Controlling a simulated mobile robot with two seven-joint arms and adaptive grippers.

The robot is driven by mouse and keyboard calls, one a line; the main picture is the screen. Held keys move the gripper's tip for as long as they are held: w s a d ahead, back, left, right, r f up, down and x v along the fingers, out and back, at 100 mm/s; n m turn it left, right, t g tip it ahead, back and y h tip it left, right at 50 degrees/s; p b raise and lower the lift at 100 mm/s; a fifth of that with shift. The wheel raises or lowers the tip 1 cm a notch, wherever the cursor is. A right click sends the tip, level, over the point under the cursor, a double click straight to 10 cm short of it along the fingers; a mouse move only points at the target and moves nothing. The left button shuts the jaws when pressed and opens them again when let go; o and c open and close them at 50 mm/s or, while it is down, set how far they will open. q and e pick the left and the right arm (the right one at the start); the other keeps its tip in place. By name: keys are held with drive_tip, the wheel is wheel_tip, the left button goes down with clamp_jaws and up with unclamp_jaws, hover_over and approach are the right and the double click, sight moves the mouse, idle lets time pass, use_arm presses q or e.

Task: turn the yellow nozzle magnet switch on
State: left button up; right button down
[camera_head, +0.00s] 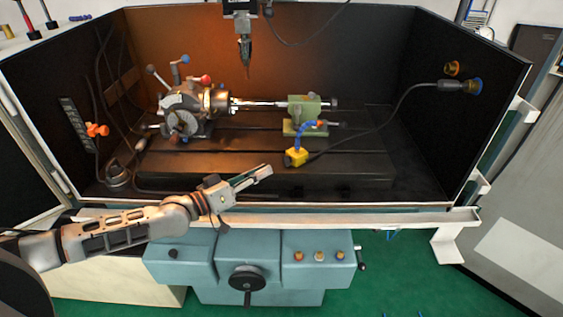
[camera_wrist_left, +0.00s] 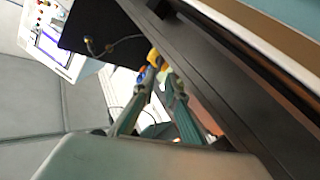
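The yellow nozzle magnet (camera_head: 296,157) is a small block on the dark machine bed, with a blue jointed hose (camera_head: 305,135) rising from it to an orange tip. The switch on the block is too small to make out. My left gripper (camera_head: 266,170) is to the left of the block and nearer the front edge, apart from it, its fingers pointing right toward it. In the left wrist view the yellow block (camera_wrist_left: 153,57) shows just beyond the fingertips (camera_wrist_left: 160,84). There is a gap between the fingers and nothing in it. My right gripper is out of view.
The indexing chuck (camera_head: 183,110) stands at the back left of the bed, with a rod running to a green tailstock (camera_head: 304,108). A black cable (camera_head: 375,132) runs from the block area to the right wall. A spindle tool (camera_head: 245,50) hangs above.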

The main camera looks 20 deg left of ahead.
sight(284, 161)
use_arm(q)
drive_tip(key=b+x, duration=0.1)
drive_tip(key=x, duration=0.5)
drive_tip(key=shift+w+d, duration=0.2)
drive_tip(key=shift+d, duration=0.05)
clamp_jaws()
